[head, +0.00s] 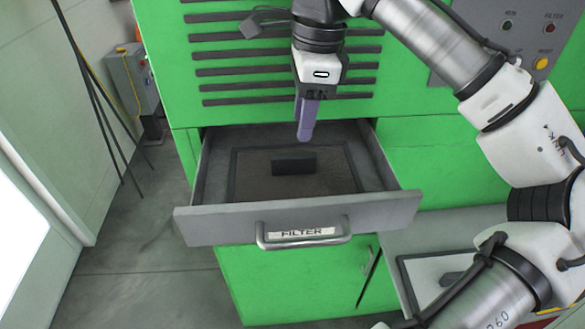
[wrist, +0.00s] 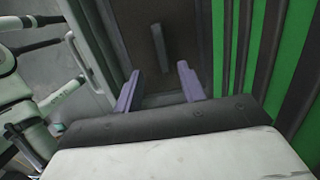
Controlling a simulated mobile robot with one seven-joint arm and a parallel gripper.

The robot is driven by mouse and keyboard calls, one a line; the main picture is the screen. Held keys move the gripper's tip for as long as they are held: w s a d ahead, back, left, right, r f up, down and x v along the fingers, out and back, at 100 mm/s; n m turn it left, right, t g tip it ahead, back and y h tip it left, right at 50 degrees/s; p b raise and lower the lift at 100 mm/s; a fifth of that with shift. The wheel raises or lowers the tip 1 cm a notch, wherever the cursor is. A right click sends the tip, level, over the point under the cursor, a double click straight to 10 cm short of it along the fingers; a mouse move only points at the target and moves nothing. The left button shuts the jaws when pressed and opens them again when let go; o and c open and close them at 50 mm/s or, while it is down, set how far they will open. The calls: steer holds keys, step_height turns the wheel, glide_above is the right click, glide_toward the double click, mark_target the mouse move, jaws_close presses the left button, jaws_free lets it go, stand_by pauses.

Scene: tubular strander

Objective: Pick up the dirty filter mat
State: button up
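The dirty filter mat (head: 333,177) lies flat in the open drawer (head: 386,213) labelled FILTER. It is brown with a dark frame, and a dark block-shaped handle (head: 293,163) stands up in its middle. My gripper (head: 306,138) is above the back part of the drawer, pointing down, apart from the mat. In the wrist view its two purple fingers (wrist: 159,70) are spread with nothing between them. The handle (wrist: 159,47) shows beyond the fingertips in that view, with the brown mat (wrist: 183,35) around it.
The green machine front with dark vent slats (head: 285,70) rises right behind my gripper. A pale mat with a dark frame and handle (head: 432,275) lies on a grey surface at the lower right, partly hidden by my arm. Floor is open at the left.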

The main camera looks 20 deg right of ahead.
mark_target(294, 155)
steer(key=f, duration=0.3)
steer(key=a+f+p, duration=0.1)
steer(key=f, duration=0.2)
steer(key=f+p, duration=0.1)
steer(key=f, duration=0.1)
steer(key=shift+w+a+f, duration=0.2)
steer(key=shift+w+f, duration=0.15)
steer(key=shift+f, duration=0.05)
jaws_close()
